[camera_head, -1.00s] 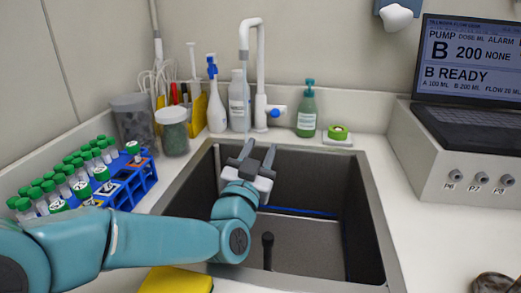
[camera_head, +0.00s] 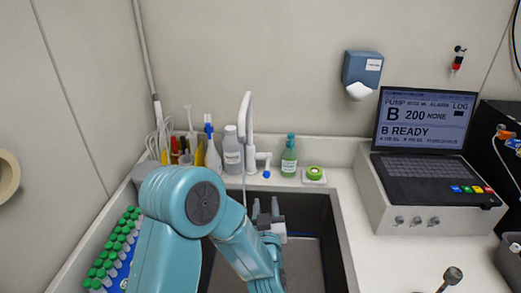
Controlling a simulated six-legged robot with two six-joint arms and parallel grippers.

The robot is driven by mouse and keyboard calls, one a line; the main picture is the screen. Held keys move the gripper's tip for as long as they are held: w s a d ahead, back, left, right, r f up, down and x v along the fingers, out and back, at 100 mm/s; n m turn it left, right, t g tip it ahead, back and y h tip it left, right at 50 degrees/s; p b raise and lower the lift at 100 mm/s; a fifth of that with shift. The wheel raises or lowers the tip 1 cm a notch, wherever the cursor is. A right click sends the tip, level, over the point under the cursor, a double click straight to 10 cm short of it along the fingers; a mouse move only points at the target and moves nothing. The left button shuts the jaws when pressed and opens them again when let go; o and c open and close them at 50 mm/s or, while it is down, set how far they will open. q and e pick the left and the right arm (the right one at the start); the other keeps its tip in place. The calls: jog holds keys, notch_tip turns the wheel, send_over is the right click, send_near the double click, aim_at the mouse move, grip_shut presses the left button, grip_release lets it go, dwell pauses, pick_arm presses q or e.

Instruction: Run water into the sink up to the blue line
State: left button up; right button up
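The sink (camera_head: 341,240) is a dark basin set in the white counter, partly hidden by my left arm. A short piece of the blue line (camera_head: 303,235) shows low on its far wall. The white tap (camera_head: 247,125) stands behind the sink, with a blue-ended handle (camera_head: 266,174) on its right. A thin pale streak, apparently water, drops from the spout (camera_head: 243,185). My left gripper (camera_head: 267,203) is over the sink in front of the tap, fingers apart and empty. The water level cannot be made out. My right gripper is out of view.
Green-capped tubes (camera_head: 116,250) stand left of the sink. Bottles, including a green one (camera_head: 289,158), and a green-topped round item (camera_head: 314,173) line the back. A pump laptop (camera_head: 425,130) sits on a box at right. A metal knobbed rod (camera_head: 452,275) is at lower right.

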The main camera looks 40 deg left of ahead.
aim_at(267, 169)
pick_arm(q)
jog(key=p+x, duration=0.2)
jog(key=x, duration=0.6)
jog(key=p+x, duration=0.3)
jog(key=x, duration=0.5)
jog(key=shift+w+f, duration=0.2)
jog(key=shift+w, duration=0.15)
grip_shut()
jog(key=shift+f, duration=0.1)
